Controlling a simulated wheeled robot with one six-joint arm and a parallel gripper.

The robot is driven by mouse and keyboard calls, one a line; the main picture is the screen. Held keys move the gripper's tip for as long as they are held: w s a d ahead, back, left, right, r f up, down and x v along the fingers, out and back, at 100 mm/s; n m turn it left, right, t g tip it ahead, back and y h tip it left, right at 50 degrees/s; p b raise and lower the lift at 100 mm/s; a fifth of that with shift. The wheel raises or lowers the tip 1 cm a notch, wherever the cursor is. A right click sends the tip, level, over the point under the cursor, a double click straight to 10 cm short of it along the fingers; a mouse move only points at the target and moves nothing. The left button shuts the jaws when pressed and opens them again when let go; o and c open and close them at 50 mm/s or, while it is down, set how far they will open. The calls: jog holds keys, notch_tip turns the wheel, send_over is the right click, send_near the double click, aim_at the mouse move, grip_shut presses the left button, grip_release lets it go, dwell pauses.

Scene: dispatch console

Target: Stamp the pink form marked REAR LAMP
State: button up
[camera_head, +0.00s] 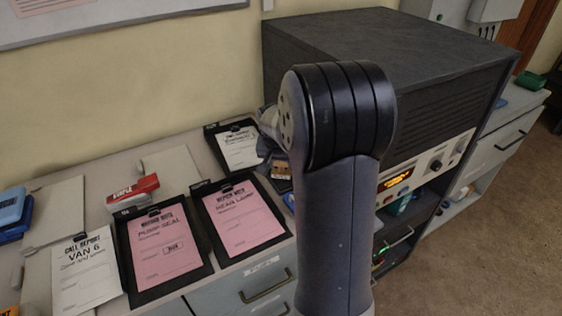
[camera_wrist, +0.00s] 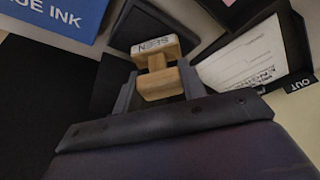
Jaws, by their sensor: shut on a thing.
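The pink form marked REAR LAMP (camera_head: 238,217) lies on a black clipboard (camera_head: 210,247) on the counter, in the head view. Its lower part looks bare of any stamp mark. My gripper (camera_wrist: 156,88) is shut on a wooden stamp (camera_wrist: 154,62) labelled SEEN, in the wrist view. In the head view the stamp (camera_head: 281,169) shows beside my arm, beyond the form's upper right corner. A dark pad (camera_wrist: 140,28) lies behind the stamp in the wrist view; I cannot tell whether they touch. My arm hides most of the gripper in the head view.
A pink PUMP SEAL form (camera_head: 163,248) with a small boxed mark lies left of REAR LAMP. A white form (camera_head: 238,147) lies behind. A dark cabinet (camera_head: 430,70) stands right. A blue ink box (camera_wrist: 55,18) shows.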

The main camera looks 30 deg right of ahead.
jog(key=shift+r+p, duration=2.1)
jog(key=shift+r, duration=1.3)
jog(key=shift+f, duration=0.1)
